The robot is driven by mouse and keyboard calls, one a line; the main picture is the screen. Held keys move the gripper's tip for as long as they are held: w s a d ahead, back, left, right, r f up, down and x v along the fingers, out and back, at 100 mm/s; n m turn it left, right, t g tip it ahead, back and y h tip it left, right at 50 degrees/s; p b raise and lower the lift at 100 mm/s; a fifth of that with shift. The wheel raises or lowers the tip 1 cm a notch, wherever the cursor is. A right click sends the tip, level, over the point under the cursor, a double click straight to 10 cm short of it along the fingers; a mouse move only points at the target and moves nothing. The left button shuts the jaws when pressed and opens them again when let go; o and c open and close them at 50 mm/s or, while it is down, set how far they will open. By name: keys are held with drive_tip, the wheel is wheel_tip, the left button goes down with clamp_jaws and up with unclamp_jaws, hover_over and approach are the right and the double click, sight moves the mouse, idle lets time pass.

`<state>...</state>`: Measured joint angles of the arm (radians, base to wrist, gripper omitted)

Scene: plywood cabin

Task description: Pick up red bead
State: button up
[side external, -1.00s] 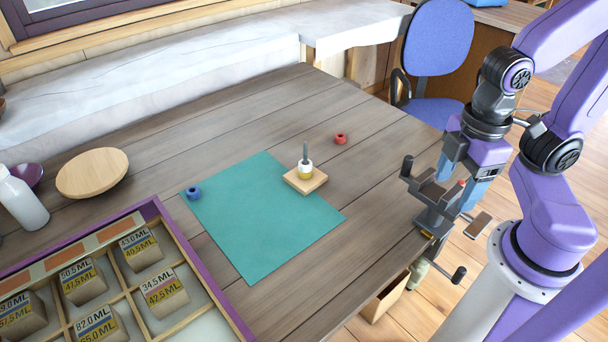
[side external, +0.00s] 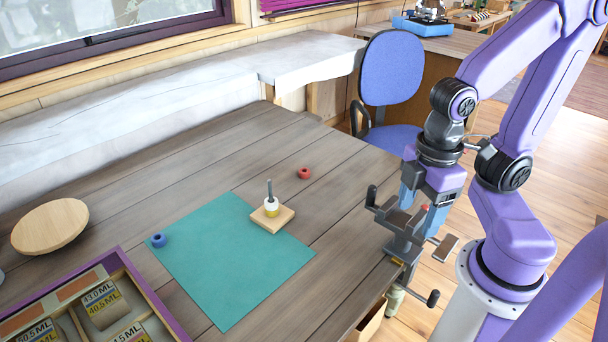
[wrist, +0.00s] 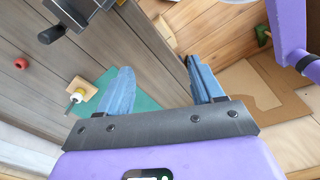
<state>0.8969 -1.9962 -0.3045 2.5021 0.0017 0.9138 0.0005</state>
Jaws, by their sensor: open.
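The red bead (side external: 304,172) lies on the bare grey table, behind and to the right of the peg stand. It also shows at the left edge of the wrist view (wrist: 21,63). The wooden peg stand (side external: 284,220) sits on the teal mat (side external: 225,270), with a white and a yellow bead on its upright peg. A blue bead (side external: 158,240) lies at the mat's left corner. My gripper (side external: 425,205) is open and empty at the table's right edge, beside the vise and well to the right of the red bead. Its two blue fingers stand apart in the wrist view (wrist: 158,66).
A dark vise (side external: 403,240) with handles is clamped at the table's right edge, close to my gripper. A compartment tray (side external: 130,275) with labelled blocks fills the front left. A round wooden plate (side external: 50,226) lies at the left. The table around the red bead is clear.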

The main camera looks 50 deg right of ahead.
idle(0.3)
drive_tip(key=w+a+r+m, duration=0.1)
drive_tip(key=w+a+m, duration=0.2)
drive_tip(key=w+m, duration=1.95)
drive_tip(key=m, duration=0.8)
hover_over(303, 168)
drive_tip(key=a, duration=0.2)
wheel_tip(303, 168, down, 8)
drive_tip(key=f, duration=1.1)
drive_tip(key=shift+s, duration=0.4)
drive_tip(key=shift+s+d+f, duration=0.1)
drive_tip(key=shift+d+f, duration=0.1)
drive_tip(key=shift+f, duration=1.15)
drive_tip(key=shift+s+d+f, duration=0.1)
drive_tip(key=shift+d+f, duration=0.05)
drive_tip(key=shift+f, duration=1.2)
